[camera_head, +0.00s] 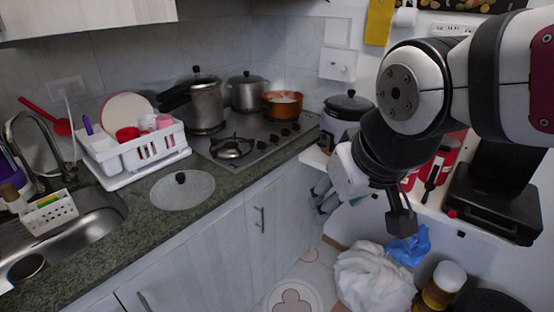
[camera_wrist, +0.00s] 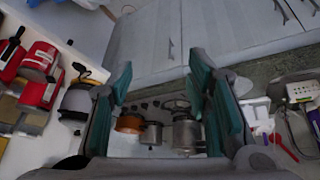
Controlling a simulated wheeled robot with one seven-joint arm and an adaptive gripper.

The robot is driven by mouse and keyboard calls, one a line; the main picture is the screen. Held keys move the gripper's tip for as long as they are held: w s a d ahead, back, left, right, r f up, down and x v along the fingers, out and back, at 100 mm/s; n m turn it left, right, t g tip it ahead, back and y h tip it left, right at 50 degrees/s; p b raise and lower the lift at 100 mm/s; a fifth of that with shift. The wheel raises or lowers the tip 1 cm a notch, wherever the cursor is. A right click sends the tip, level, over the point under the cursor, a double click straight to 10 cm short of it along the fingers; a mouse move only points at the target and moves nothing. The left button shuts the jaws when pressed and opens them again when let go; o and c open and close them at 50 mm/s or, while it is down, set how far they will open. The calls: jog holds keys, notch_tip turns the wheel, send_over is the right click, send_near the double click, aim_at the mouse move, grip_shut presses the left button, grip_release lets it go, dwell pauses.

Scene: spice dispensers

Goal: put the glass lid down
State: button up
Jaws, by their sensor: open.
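The glass lid (camera_head: 182,190) lies flat on the green stone counter, between the dish rack and the counter's front edge. It is a clear round disc with a dark knob on top. My gripper (camera_head: 323,196) is well to the right of the lid, beyond the counter's front edge and apart from it. In the wrist view my gripper (camera_wrist: 160,72) is open, its teal finger pads spread with nothing between them.
A white dish rack (camera_head: 135,158) stands behind the lid. The stove (camera_head: 255,140) with pots and an orange pan (camera_head: 283,104) is to its right, the sink (camera_head: 75,240) to its left. A white bag (camera_head: 372,280) lies below my arm. Red canisters (camera_wrist: 40,75) show in the wrist view.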

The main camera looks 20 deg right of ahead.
jog(key=s+g, duration=0.1)
jog(key=s, duration=0.7)
jog(key=shift+f+m+g, duration=0.15)
jog(key=shift+m+g, duration=0.15)
jog(key=shift+g, duration=0.1)
jog(key=shift+r, duration=0.2)
dwell(0.4)
